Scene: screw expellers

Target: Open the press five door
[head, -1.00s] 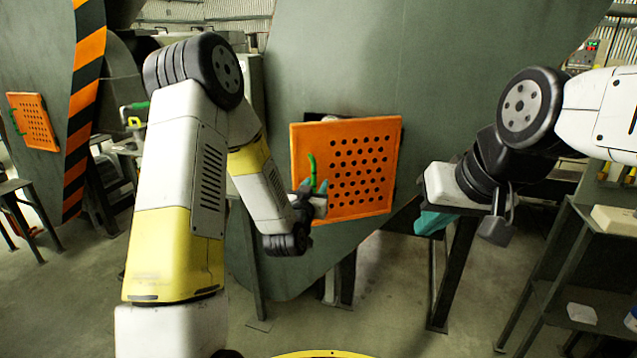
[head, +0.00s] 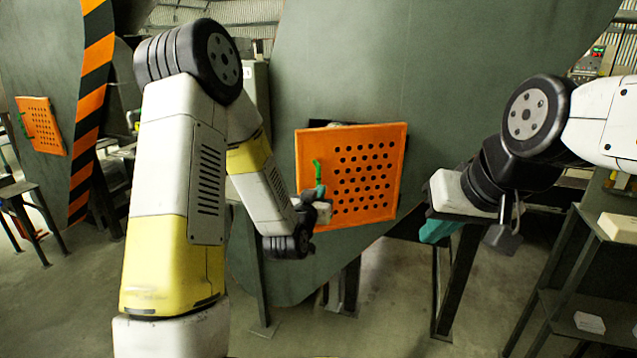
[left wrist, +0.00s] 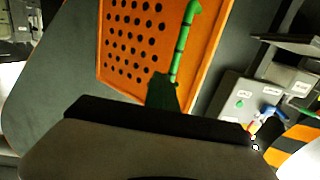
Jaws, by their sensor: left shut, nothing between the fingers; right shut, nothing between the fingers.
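The press door is an orange panel with rows of round holes (head: 365,175), in the middle of the head view. It stands ajar, with a dark gap along its top edge. Its green upright handle (head: 317,173) is near the left edge; the handle also shows in the left wrist view (left wrist: 182,45). My left gripper (head: 320,191) is shut and empty at the handle's lower end, in front of the door. I cannot tell whether it touches the handle. My right gripper (head: 437,231) is shut and empty, to the right of the door and apart from it.
The big grey press body (head: 440,70) surrounds the door. Another orange door (head: 41,126) is on a press at the far left. A shelf rack (head: 585,265) stands at the right, near my right arm. Open floor (head: 390,290) shows below the press.

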